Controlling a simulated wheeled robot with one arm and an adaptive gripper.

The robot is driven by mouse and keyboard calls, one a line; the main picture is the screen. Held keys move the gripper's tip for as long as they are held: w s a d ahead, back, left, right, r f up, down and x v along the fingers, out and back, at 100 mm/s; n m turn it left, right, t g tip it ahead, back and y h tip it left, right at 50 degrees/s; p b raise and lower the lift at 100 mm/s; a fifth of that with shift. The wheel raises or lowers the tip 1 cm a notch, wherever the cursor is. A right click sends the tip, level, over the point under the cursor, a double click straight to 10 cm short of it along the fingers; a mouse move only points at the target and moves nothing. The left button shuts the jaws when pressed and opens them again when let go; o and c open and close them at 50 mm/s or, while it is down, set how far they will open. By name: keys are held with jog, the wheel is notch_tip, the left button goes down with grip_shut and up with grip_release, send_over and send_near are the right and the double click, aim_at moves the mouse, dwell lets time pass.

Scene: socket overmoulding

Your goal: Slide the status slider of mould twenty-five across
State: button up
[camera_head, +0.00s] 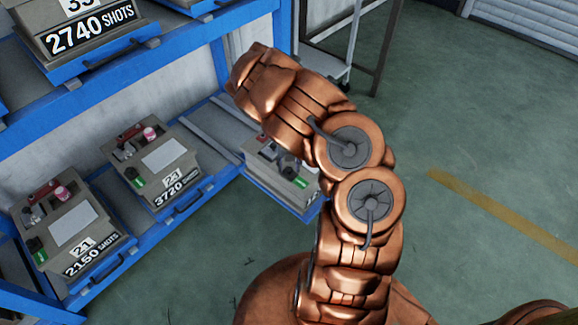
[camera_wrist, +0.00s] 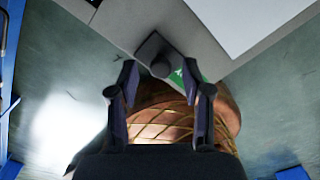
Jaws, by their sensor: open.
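A grey mould (camera_head: 297,185) sits on a blue pull-out tray at the lower shelf's right end, partly behind my arm. Its number plate is hidden, so I cannot confirm that it is mould twenty-five. In the wrist view, the mould's top (camera_wrist: 185,28) carries a dark slider (camera_wrist: 155,47) with a rounded knob. A green strip (camera_wrist: 179,78) with a white mark shows beside it. My gripper (camera_wrist: 158,76) is open, its two fingers apart on either side of the knob. I cannot tell whether either finger touches it. In the head view, my arm hides the gripper.
Mould 23 (camera_head: 160,162) and mould 21 (camera_head: 68,230) stand to the left on the same blue rack (camera_head: 205,205). A 2740-shot mould (camera_head: 85,30) sits on the shelf above. A metal frame (camera_head: 372,55) stands behind. The green floor (camera_head: 480,130) at right is clear.

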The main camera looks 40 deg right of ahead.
aim_at(289, 169)
notch_tip(289, 169, up, 12)
jog(key=shift+f, duration=0.2)
dwell(0.5)
dwell(0.5)
